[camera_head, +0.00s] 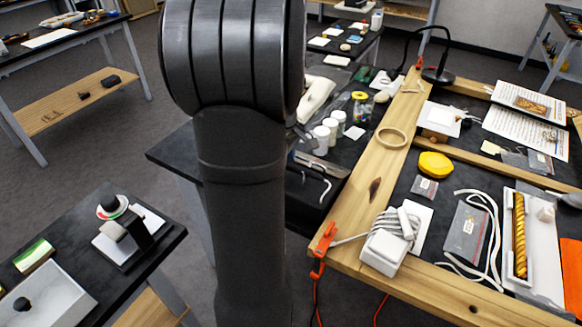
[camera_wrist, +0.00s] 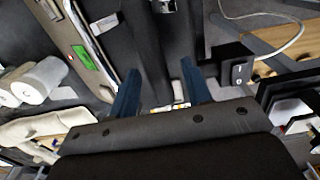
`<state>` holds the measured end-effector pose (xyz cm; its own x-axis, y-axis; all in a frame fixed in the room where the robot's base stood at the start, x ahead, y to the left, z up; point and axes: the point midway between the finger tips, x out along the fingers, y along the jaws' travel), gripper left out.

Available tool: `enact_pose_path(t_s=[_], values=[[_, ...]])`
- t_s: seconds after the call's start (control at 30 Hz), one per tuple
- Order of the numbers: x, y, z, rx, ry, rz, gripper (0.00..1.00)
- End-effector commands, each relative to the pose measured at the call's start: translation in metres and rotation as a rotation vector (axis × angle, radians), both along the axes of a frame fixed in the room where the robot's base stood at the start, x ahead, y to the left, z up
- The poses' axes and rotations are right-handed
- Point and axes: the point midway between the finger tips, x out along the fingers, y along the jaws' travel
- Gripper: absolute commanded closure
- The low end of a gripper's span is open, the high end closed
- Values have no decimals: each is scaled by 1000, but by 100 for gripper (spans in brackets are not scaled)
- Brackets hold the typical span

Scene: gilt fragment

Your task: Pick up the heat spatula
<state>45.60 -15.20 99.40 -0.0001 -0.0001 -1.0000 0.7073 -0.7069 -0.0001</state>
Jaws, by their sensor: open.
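I cannot single out the heat spatula with certainty. A white-handled tool with a grey pointed end (camera_head: 566,198) lies at the right edge of the head view, partly cut off by the frame. A white box (camera_head: 386,250) with a coiled white cable and a short white piece on top sits on the wooden-framed bench. My gripper (camera_wrist: 162,92) shows in the wrist view with its two blue fingers apart and nothing between them. It is over a dark surface, away from both. In the head view my dark arm hides the gripper.
The wooden frame (camera_head: 345,205) edges the bench at right. A gilt twisted fragment (camera_head: 519,235) lies in a white tray, near a yellow lump (camera_head: 435,165) and a loose white cord (camera_head: 491,235). White jars (camera_head: 321,139) stand behind the frame. A side table with a scale (camera_head: 130,232) is at lower left.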

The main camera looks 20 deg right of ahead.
Motion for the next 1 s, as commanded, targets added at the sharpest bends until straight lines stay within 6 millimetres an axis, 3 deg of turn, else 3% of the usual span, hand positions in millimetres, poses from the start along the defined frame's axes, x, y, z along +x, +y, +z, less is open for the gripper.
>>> enact_pose_path(t_s=[0.13, 0.37, 0.6, 1.0], values=[[0, 0, -14, 0, 1, 0, 55], [0, 0, -15, 0, 0, 0, 55], [0, 0, -15, 0, 0, 0, 100], [0, 0, -10, -1, -2, 0, 100]])
